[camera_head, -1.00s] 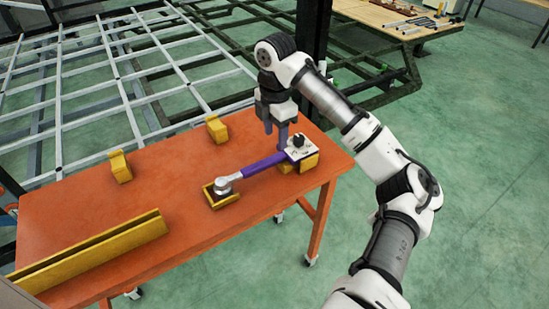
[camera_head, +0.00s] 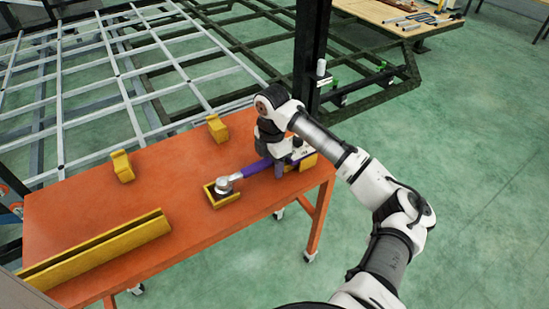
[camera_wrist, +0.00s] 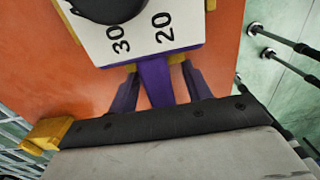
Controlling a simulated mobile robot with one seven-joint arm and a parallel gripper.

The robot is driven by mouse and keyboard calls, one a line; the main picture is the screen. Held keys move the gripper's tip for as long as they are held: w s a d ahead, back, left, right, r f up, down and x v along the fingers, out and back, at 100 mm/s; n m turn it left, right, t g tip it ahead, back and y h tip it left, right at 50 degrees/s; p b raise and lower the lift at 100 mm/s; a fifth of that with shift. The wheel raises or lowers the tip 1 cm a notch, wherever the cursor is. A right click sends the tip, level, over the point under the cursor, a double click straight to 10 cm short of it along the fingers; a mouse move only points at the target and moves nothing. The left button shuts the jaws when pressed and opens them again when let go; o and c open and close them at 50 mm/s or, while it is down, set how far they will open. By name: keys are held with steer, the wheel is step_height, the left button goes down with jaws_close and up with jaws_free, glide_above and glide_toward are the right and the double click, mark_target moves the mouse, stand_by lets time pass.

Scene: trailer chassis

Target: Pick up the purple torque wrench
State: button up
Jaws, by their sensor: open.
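The purple torque wrench (camera_head: 254,168) lies across the right part of the orange table. Its silver head (camera_head: 223,184) rests at a small yellow tray, and its other end has a white numbered block beside a yellow support. In the wrist view its purple handle (camera_wrist: 157,82) runs down from the white block (camera_wrist: 150,35) marked 30 and 20. My gripper (camera_head: 279,169) is low over the handle near the white block. In the wrist view my open gripper (camera_wrist: 162,88) has one finger on each side of the handle, with small gaps showing.
The small yellow tray (camera_head: 222,201) and two yellow blocks (camera_head: 122,166) (camera_head: 217,129) are on the orange table (camera_head: 160,190). A long yellow channel (camera_head: 100,250) lies at the front left. A dark post (camera_head: 311,60) and the metal chassis frame stand behind the table.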

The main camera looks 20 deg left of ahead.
steer(key=c, duration=0.9)
steer(key=shift+r, duration=0.1)
jaws_close()
steer(key=shift+r, duration=0.1)
